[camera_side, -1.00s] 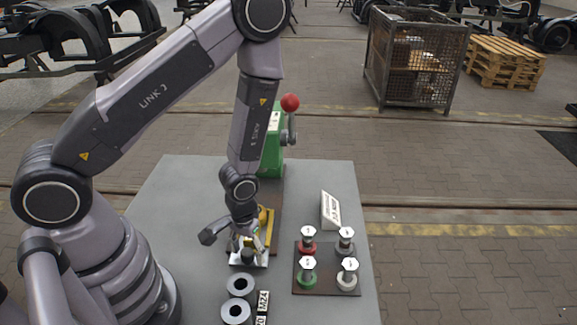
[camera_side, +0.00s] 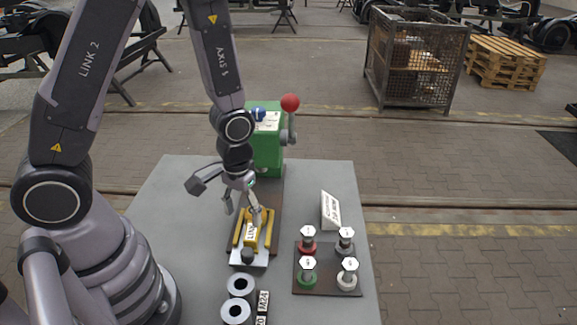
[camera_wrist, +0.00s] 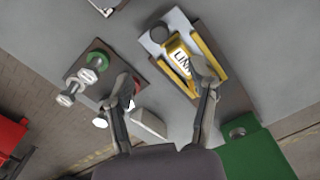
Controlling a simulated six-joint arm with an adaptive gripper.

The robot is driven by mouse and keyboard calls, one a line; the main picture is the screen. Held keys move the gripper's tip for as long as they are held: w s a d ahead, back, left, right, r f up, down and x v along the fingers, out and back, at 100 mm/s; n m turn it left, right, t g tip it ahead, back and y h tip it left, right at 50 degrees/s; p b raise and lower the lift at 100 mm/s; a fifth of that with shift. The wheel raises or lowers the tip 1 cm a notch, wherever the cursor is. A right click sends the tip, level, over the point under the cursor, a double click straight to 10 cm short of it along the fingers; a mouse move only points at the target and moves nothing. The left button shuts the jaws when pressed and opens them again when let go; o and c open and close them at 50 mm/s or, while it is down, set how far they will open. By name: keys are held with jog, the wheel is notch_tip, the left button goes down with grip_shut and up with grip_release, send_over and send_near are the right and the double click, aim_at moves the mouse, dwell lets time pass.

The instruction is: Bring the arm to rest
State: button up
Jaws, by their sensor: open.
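My gripper (camera_side: 243,207) hangs above the yellow part marked "LINK" (camera_side: 250,232) in the side view. In the wrist view the two fingers of my gripper (camera_wrist: 165,100) are spread apart with nothing between them. The yellow part (camera_wrist: 183,62) lies on its plate there, to the right of the middle, and one fingertip covers its lower end. A dark round knob (camera_side: 247,255) stands at the near end of that plate. From the side view I cannot tell the exact height of the fingers above the yellow part.
A green machine (camera_side: 267,150) with a red ball lever (camera_side: 290,103) stands behind. A dark board (camera_side: 327,282) with several hex-headed bolts is at right, a small sign (camera_side: 330,211) behind it. Grey rings (camera_side: 240,285) stand in front.

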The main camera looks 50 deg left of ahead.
jog(key=shift+r, duration=0.15)
notch_tip(320, 180, up, 9)
jog(key=w+a+t, duration=0.1)
jog(key=t, duration=0.1)
jog(key=s+a+r+m+t, duration=0.1)
jog(key=s+a+r+m, duration=0.1)
jog(key=s+r, duration=0.3)
jog(key=s+a+r+m+t, duration=0.1)
jog(key=s+r, duration=0.5)
jog(key=r, duration=0.6)
jog(key=shift+a+m+t, duration=0.4)
jog(key=shift+a+t, duration=0.4)
jog(key=shift+a, duration=0.1)
